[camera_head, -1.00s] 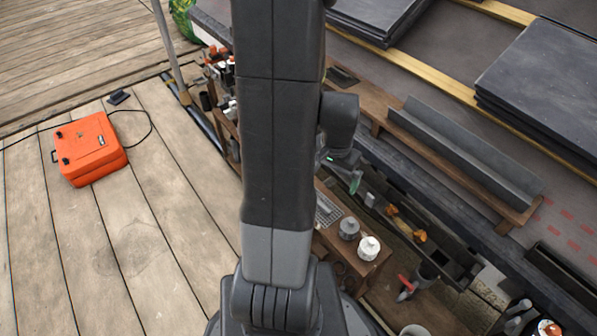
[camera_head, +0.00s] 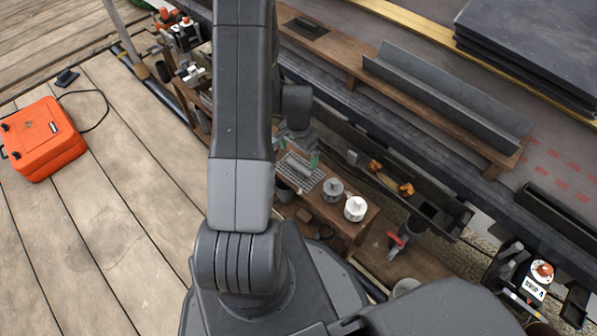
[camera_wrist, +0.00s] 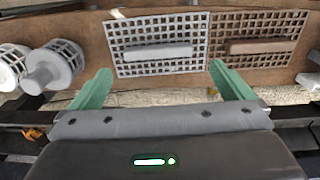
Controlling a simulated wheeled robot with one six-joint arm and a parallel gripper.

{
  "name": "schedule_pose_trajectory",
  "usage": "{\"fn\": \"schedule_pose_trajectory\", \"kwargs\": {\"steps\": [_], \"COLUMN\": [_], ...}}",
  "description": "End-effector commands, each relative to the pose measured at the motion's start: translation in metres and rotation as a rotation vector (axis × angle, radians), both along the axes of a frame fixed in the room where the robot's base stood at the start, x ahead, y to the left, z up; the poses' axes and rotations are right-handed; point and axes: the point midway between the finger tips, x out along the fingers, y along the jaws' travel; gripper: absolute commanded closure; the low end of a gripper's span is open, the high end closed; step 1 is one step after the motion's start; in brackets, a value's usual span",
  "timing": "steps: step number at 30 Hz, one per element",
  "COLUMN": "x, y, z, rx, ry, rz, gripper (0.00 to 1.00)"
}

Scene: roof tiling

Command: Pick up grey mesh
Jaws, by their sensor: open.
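The grey mesh (camera_wrist: 155,35) is a flat square grid with a pale grey bar across it, lying on a brown wooden shelf (camera_wrist: 92,30). In the head view the grey mesh (camera_head: 303,174) is partly hidden behind my arm and gripper. My gripper (camera_wrist: 160,82) has green fingers spread wide and empty. In the wrist view the fingers stand either side of the bar, in front of the mesh, apart from it as far as I can tell. In the head view my gripper (camera_head: 298,150) is just above the mesh.
A brown mesh (camera_wrist: 258,32) lies right beside the grey one. A grey slotted cap (camera_wrist: 58,65) and a white one (camera_wrist: 14,66) are at left. A dark gutter (camera_head: 375,175) runs behind the shelf. An orange case (camera_head: 42,140) sits on the deck.

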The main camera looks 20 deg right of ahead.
Motion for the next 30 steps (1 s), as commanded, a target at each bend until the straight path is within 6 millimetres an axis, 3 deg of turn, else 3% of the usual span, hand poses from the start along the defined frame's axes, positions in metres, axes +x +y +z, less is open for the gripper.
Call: {"fn": "schedule_pose_trajectory", "kwargs": {"steps": [8,17,24,25,30], "x": [-0.001,-0.003,-0.002,-0.002,-0.002], "y": [0.000,-0.002,-0.002,-0.002,-0.002], "z": [-0.019,-0.062,-0.063,-0.063,-0.062], "rx": [0.001,0.001,0.000,0.000,0.000], "ry": [0.000,0.002,0.000,0.000,0.000], "rz": [0.000,0.001,0.001,0.001,0.001], "gripper": [0.00,0.00,0.00,0.02,0.32]}}
